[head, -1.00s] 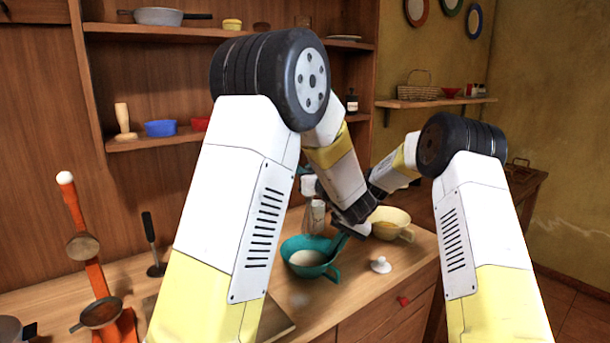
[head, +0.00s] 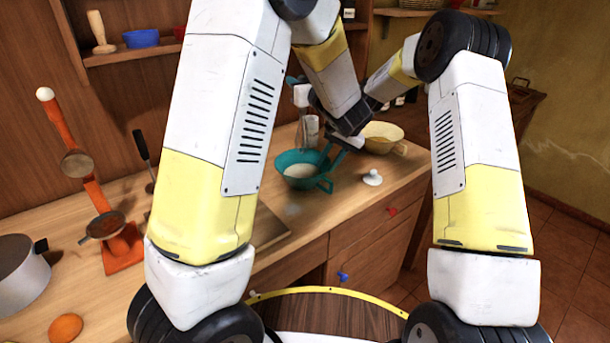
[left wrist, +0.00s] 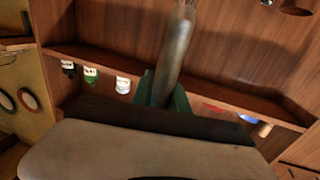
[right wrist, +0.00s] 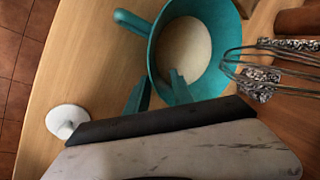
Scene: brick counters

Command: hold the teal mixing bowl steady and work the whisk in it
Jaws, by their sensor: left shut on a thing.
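The teal mixing bowl (head: 303,183) stands on the wooden counter with pale, creamy contents. It also shows in the right wrist view (right wrist: 228,55). My left gripper (head: 293,82) is shut on the whisk's grey handle, seen between the teal fingers in the left wrist view (left wrist: 170,75). The whisk (head: 308,132) hangs down at the bowl's far side; its wires (right wrist: 262,66) overlap the bowl's edge in the right wrist view. I cannot tell whether they touch it. My right gripper (right wrist: 160,92) is open, its fingers apart at the bowl's rim, one over the inside, one outside.
A cream bowl (head: 382,133) stands behind the teal bowl, and a small white knobbed lid (head: 373,178) lies to its right. An orange stand (head: 122,245), a pot (head: 20,275) and an orange fruit (head: 66,327) are at left.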

